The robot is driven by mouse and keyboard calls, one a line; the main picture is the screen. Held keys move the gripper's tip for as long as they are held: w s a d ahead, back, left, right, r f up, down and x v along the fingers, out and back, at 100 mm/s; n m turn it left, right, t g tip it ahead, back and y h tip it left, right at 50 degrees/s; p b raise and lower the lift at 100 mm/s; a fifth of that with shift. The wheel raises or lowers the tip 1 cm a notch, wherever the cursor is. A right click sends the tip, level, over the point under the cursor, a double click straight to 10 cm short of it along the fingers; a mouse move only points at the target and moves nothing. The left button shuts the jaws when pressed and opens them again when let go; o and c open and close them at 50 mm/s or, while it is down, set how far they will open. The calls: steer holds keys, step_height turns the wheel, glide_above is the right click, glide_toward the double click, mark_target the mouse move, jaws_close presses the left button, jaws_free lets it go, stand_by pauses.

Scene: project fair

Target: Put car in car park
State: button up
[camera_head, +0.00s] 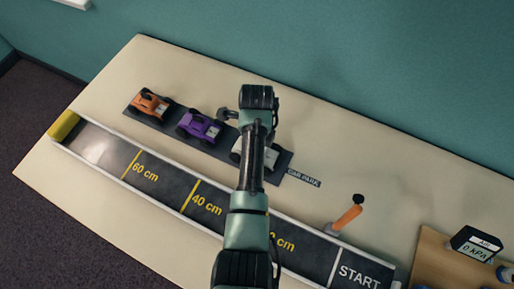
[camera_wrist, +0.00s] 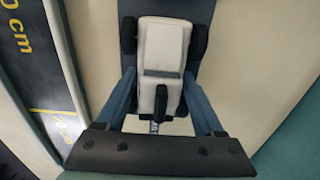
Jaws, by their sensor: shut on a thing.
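The car park is a dark strip (camera_head: 284,163) at the back of the table, with a "CAR PARK" label (camera_head: 304,179) at its right end. An orange car (camera_head: 150,103) and a purple car (camera_head: 199,126) stand on its left and middle parts. A white car (camera_head: 271,157) is at the right part, half hidden behind my arm. In the wrist view, my gripper (camera_wrist: 160,83) is shut on the white car (camera_wrist: 162,45), one finger on each side, with the dark strip (camera_wrist: 203,10) beneath it. I cannot tell whether its wheels touch the strip.
A walled track (camera_head: 165,190) with yellow distance marks and a START end runs along the front of the car park. An orange-handled lever (camera_head: 348,217) stands beside the track. A wooden board with a kPa gauge (camera_head: 477,244) is at the lower right.

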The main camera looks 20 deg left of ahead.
steer(key=shift+s+d+f, duration=0.1)
steer(key=shift+s+f, duration=0.15)
steer(key=shift+f, duration=0.25)
jaws_close()
steer(key=o, duration=1.1)
jaws_free()
steer(key=shift+f, duration=0.1)
steer(key=o, duration=0.3)
steer(key=shift+w, duration=0.2)
steer(key=shift+o, duration=0.2)
step_height(320, 180, up, 14)
steer(key=shift+f+p, duration=0.2)
steer(key=shift+p, duration=0.55)
